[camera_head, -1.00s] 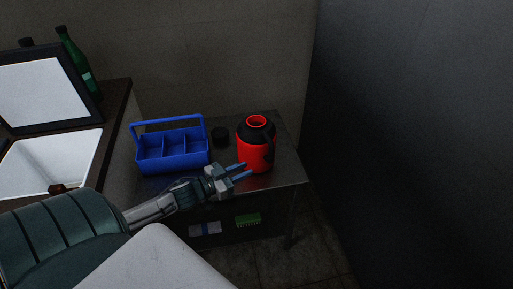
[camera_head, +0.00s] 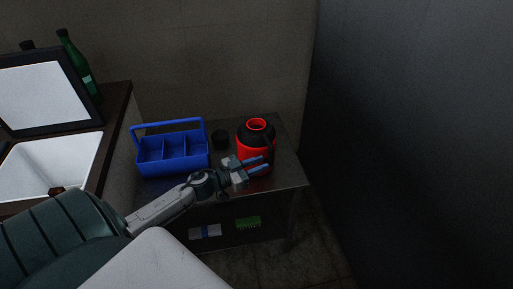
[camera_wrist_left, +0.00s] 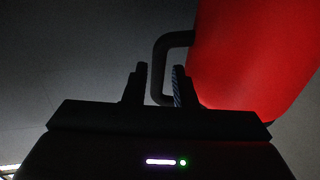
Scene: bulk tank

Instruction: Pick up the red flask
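The red flask (camera_head: 247,143), with a black shoulder and an open red-rimmed mouth, stands upright on the right part of the metal table. Its black handle is on the side toward my left gripper (camera_head: 264,163), whose blue fingers overlap the flask's lower front. In the left wrist view the red body (camera_wrist_left: 255,55) fills the upper right. There the black handle (camera_wrist_left: 157,60) passes between the two fingers of my gripper (camera_wrist_left: 157,75), which are apart. I cannot tell whether a finger touches the handle. My right gripper is not in view.
A blue divided caddy (camera_head: 172,152) and a small black cap (camera_head: 220,138) stand left of the flask. A lower shelf holds a green item (camera_head: 248,223) and a white-and-blue item (camera_head: 205,231). A dark wall (camera_head: 420,140) rises at the right.

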